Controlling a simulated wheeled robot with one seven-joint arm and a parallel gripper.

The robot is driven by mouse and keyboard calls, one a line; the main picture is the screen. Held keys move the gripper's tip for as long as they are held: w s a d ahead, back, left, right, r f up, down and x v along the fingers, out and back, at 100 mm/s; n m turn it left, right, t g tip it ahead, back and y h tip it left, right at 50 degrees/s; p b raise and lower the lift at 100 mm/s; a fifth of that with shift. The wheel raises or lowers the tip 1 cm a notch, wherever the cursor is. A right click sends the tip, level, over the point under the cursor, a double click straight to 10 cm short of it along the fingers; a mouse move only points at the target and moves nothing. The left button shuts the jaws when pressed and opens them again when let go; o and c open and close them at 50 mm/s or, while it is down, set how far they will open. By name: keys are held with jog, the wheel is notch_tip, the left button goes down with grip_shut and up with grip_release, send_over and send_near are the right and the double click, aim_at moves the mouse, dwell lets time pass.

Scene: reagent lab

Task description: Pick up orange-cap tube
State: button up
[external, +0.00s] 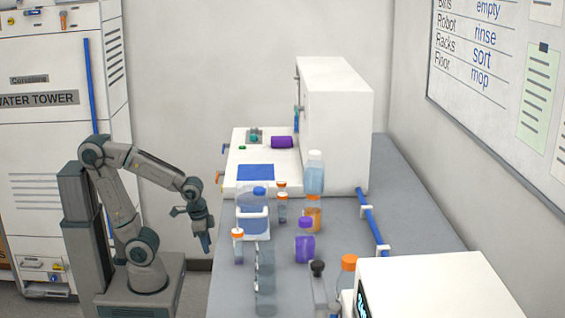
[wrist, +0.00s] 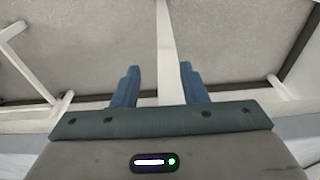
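A slim clear tube with an orange cap (external: 238,248) stands upright near the left edge of the grey bench. Two more small orange-capped containers, one behind the other, stand further back; the nearer one (external: 282,210) is beside the blue-capped jug. I cannot tell for sure which is the task's tube. My gripper (external: 206,243) hangs pointing down, just left of the bench edge and apart from the tube. In the wrist view my gripper (wrist: 158,84) has its two blue fingers apart with nothing between them. No tube shows in the wrist view.
A larger orange-capped bottle (external: 348,268) is beside a white device (external: 440,290) at front right. A white cabinet (external: 340,115) stands behind.

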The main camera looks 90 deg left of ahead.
jog(key=o, duration=0.4)
notch_tip(320, 180, up, 26)
jog(key=m+g+p, duration=0.2)
jog(key=m+p, duration=0.7)
jog(key=p, duration=0.9)
send_over(238, 242)
jog(key=a, duration=0.1)
jog(key=shift+a+r, duration=0.1)
jog(key=shift+w, duration=0.15)
notch_tip(238, 242, down, 9)
jog(key=shift+r, duration=0.2)
jog(key=shift+a+f+p, duration=0.2)
jog(key=shift+f+p, duration=0.3)
jog(key=shift+f, duration=2.15)
